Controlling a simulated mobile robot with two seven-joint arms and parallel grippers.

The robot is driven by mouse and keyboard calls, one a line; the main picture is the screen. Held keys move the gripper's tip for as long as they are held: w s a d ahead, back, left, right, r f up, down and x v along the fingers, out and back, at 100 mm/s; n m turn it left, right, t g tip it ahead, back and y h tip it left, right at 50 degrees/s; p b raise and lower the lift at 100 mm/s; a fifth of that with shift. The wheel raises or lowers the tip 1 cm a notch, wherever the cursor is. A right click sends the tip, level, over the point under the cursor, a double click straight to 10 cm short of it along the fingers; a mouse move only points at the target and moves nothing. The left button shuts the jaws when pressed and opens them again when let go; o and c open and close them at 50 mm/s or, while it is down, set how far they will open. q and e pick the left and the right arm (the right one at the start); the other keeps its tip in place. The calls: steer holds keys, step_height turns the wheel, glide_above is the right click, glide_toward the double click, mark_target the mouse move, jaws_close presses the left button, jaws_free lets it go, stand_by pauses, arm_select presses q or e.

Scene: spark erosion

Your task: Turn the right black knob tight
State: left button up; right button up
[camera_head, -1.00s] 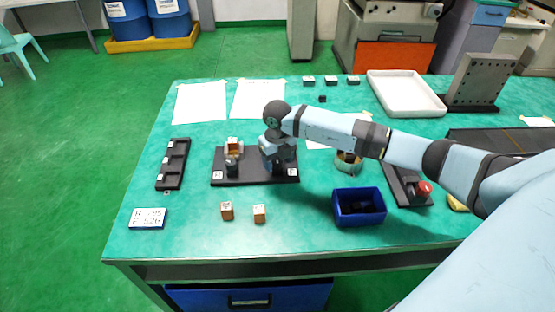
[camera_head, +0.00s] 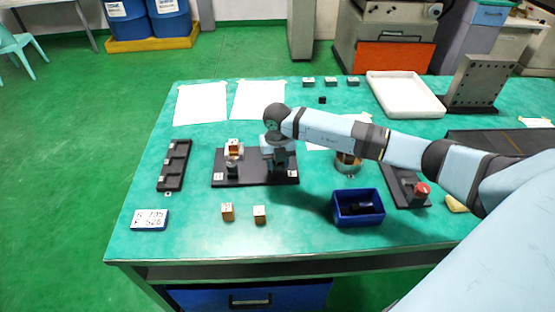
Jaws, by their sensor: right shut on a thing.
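A dark base plate (camera_head: 255,178) lies on the green table. On its left side stands a fixture (camera_head: 234,150) with a copper-coloured block and a black knob (camera_head: 232,171) in front. My right gripper (camera_head: 279,165) points down over the right side of the plate, at the right fixture. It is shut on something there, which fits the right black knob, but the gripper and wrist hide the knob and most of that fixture. My left gripper is not in view.
Two copper-coloured blocks (camera_head: 228,211) lie in front of the plate. A blue bin (camera_head: 358,207) stands right of them, below my right arm. A black slotted tray (camera_head: 174,165) and a display box (camera_head: 150,219) lie to the left. A red button (camera_head: 422,188) is at the right.

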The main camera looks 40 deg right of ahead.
steer(key=m+p, duration=0.1)
steer(key=m, duration=0.2)
steer(key=shift+r, duration=0.15)
steer(key=m+p, duration=0.2)
steer(key=m, duration=0.2)
steer(key=m+p, duration=0.1)
steer(key=m, duration=0.3)
steer(key=shift+w+p, duration=0.1)
steer(key=shift+p, duration=0.3)
steer(key=m+p, duration=0.3)
steer(key=m, duration=0.2)
steer(key=shift+m, duration=0.4)
steer(key=shift+m+p, duration=0.35)
steer(key=shift+m, duration=0.55)
